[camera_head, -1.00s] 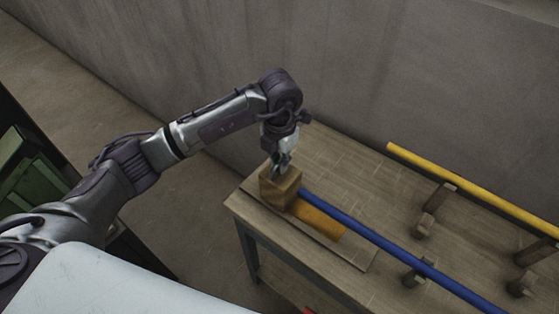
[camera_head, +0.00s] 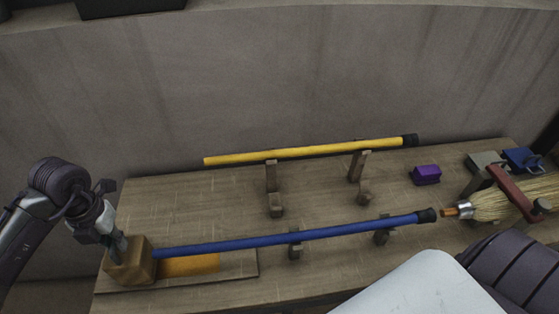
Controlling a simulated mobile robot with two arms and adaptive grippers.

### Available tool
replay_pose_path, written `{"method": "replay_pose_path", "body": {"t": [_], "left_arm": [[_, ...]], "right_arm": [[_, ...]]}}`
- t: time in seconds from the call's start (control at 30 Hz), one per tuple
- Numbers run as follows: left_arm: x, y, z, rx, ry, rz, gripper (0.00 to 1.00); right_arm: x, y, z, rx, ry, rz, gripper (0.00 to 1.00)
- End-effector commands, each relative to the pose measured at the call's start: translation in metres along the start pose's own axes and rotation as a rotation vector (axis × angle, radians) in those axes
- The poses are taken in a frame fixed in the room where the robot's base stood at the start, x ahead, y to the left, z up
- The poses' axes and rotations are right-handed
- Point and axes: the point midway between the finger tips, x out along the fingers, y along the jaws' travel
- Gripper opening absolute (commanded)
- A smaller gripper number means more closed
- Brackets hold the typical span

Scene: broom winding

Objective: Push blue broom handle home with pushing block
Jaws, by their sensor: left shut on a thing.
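The blue broom handle (camera_head: 290,240) lies across low wooden supports on the bench. Its left end is at the wooden pushing block (camera_head: 130,262); whether they touch is hard to tell. My left gripper (camera_head: 121,247) is shut on the top of this block, at the bench's left end. The handle's black right end (camera_head: 427,216) is close to the wooden tip (camera_head: 451,212) of a straw broom head (camera_head: 495,202), with a small gap between them. My right gripper is out of view.
A yellow handle (camera_head: 310,153) rests on taller supports behind. A yellow-orange strip (camera_head: 190,264) lies on a board by the block. A purple block (camera_head: 425,175), a blue item (camera_head: 522,160) and a red bar (camera_head: 510,190) over the broom head are at the right.

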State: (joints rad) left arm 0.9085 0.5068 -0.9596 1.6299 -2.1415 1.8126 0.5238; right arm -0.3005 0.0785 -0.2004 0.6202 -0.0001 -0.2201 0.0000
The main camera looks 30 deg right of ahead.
Motion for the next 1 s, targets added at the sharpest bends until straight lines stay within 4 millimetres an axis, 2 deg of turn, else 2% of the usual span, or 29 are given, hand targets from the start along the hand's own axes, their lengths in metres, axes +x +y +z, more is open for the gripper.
{"method": "replay_pose_path", "body": {"t": [0.47,1.0], "left_arm": [[0.0,-0.002,0.0,0.001,0.0,-0.001,0.0],[0.0,-0.019,0.0,0.003,0.0,-0.002,0.0]], "right_arm": [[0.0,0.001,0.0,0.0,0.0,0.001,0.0],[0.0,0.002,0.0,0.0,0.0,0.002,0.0]]}}
